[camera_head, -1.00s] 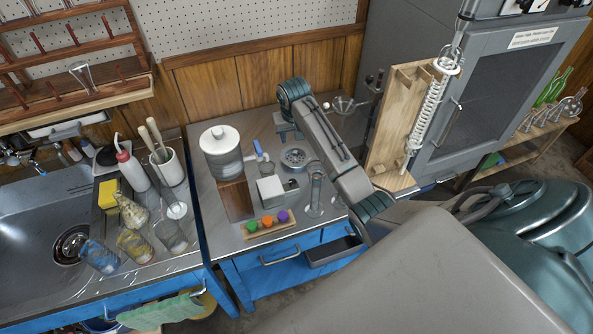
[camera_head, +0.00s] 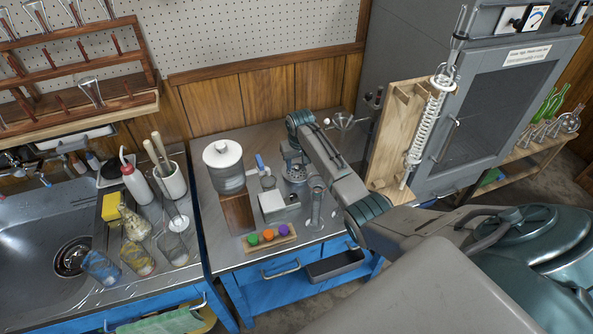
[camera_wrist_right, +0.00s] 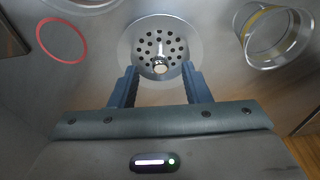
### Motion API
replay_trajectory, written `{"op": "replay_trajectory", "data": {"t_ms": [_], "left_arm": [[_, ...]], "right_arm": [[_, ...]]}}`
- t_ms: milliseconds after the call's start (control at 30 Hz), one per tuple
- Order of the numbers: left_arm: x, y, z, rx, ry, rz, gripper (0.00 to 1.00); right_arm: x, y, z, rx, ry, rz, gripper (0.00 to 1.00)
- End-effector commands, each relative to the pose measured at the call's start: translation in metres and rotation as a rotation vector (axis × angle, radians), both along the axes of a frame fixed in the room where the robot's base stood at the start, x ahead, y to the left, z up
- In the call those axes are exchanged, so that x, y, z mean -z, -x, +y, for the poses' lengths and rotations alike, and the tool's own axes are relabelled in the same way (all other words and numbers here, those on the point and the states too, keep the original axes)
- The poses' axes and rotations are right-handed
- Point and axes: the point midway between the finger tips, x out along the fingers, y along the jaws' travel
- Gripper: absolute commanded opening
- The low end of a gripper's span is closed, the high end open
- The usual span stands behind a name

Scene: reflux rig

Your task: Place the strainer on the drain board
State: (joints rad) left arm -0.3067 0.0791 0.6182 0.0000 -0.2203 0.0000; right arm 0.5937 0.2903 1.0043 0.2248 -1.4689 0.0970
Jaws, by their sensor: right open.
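The strainer (camera_head: 296,174) is a round metal disc with holes, lying on the grey bench top and partly covered by my right gripper. In the right wrist view the strainer (camera_wrist_right: 139,50) shows its small centre knob between the fingertips. My right gripper (camera_wrist_right: 160,68) is open, with one finger on each side of the near part of the strainer and nothing held. In the head view my right gripper (camera_head: 293,158) is just over the strainer. The drain board (camera_head: 128,290) is the metal surface beside the sink at left. My left gripper is out of view.
A white-lidded container (camera_head: 224,165) stands on a wooden block left of the strainer. A rack with coloured balls (camera_head: 268,236) is at the bench front. Several glass jars (camera_head: 138,258), a yellow sponge (camera_head: 112,207) and a squeeze bottle (camera_head: 136,184) crowd the drain board.

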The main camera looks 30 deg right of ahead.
Motion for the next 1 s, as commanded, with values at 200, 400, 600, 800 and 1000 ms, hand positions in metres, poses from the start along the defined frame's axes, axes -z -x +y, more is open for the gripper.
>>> {"op": "replay_trajectory", "data": {"t_ms": [200,400,600,800,1000], "left_arm": [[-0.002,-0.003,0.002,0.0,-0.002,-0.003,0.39],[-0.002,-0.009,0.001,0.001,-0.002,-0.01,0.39],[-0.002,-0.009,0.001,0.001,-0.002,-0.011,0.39],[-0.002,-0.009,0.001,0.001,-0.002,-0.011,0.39],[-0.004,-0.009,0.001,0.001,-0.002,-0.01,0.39]], "right_arm": [[0.016,-0.003,0.0,-0.002,0.0,0.0,0.43],[0.016,-0.003,0.0,-0.002,0.001,-0.001,0.43],[0.016,-0.003,0.0,-0.002,0.001,-0.001,0.06],[0.016,-0.003,0.0,-0.002,0.001,-0.001,0.0],[0.013,-0.003,0.0,-0.002,0.001,-0.001,0.0]]}}
